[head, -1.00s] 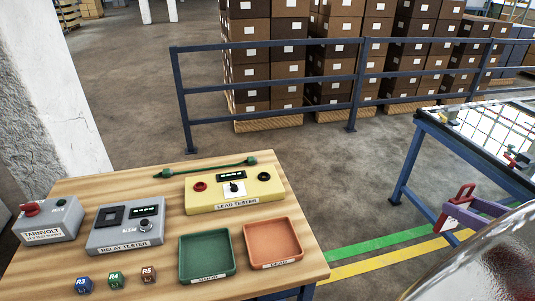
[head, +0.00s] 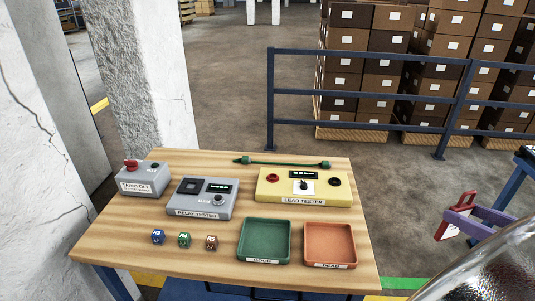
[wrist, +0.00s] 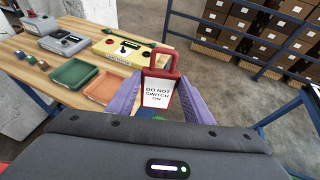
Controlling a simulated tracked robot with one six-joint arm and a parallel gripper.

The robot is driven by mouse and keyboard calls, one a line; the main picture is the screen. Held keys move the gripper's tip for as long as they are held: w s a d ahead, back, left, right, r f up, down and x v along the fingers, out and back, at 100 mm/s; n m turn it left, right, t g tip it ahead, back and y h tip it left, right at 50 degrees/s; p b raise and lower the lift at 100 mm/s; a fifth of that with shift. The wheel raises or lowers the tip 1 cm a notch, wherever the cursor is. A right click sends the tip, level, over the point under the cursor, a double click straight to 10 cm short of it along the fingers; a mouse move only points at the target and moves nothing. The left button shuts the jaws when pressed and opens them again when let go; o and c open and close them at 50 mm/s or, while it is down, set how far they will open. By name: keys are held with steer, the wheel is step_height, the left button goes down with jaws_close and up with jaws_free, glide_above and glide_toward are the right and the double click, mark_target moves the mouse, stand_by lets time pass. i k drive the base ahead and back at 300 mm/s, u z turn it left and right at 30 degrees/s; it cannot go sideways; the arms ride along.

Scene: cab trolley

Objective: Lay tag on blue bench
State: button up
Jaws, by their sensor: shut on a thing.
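The tag is a red-framed plate with a white face reading "DO NOT SWITCH ON" and a red loop on top; it shows upright in the wrist view (wrist: 158,92). My gripper (wrist: 160,103) is shut on it with purple fingers at both sides. In the head view the tag (head: 455,215) is seen edge-on at the right, held out in free air right of the wooden worktop. Part of a blue-framed bench (head: 513,190) shows at the right edge of the head view. Most of that bench is out of view.
The wooden worktop (head: 150,222) holds a grey supply box (head: 144,180), relay tester (head: 201,201), yellow lead tester (head: 303,188), green tray (head: 264,220), orange tray (head: 330,223), small cubes and a green lead (head: 290,164). A white pillar (head: 165,90) stands left, a blue railing (head: 370,58) behind.

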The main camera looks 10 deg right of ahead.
mark_target(119, 228)
steer(key=u, duration=2.65)
steer(key=i, duration=1.7)
